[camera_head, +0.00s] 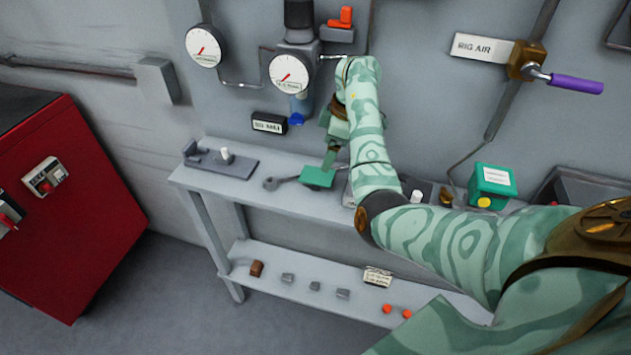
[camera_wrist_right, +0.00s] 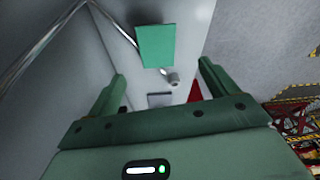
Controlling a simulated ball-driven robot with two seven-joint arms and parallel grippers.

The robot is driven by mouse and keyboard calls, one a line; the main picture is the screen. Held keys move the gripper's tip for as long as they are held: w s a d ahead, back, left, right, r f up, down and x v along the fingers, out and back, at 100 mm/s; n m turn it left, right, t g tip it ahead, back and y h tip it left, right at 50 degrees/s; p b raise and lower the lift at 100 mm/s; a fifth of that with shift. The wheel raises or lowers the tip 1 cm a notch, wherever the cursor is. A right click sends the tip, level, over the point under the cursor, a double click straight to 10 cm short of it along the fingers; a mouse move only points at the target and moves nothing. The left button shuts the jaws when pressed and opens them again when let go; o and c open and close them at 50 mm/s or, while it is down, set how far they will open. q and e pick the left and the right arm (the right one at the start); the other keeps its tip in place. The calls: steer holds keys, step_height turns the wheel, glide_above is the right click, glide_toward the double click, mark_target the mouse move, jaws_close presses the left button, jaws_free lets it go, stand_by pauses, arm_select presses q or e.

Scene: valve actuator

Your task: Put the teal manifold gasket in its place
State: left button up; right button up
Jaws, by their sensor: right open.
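The teal gasket (camera_head: 317,177) looks like a flat teal plate on the upper shelf of the bench, just below my right gripper (camera_head: 329,157). In the right wrist view a flat teal plate (camera_wrist_right: 156,46), which looks like the gasket, shows beyond the fingertips (camera_wrist_right: 162,76). My right gripper is open, with nothing visible between its fingers. The gap between fingers and plate is hard to judge. I cannot tell which spot is the gasket's place. My left gripper is not in view.
A dark fixture with a white peg (camera_head: 226,155) stands at the bench's left end. A green box (camera_head: 491,186) stands to the right. Gauges (camera_head: 289,74) and pipes hang on the wall above. The lower shelf (camera_head: 258,284) holds small parts.

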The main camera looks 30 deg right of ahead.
mark_target(317, 175)
steer(key=x, duration=0.3)
steer(key=shift+d+b, duration=0.1)
steer(key=shift+b, duration=0.25)
steer(key=b+x, duration=0.1)
steer(key=x, duration=0.4)
steer(key=shift+w+d+b, duration=0.1)
steer(key=shift+w+b, duration=0.05)
steer(key=shift+b, duration=0.2)
steer(key=shift+r, duration=0.1)
steer(key=c, duration=1.1)
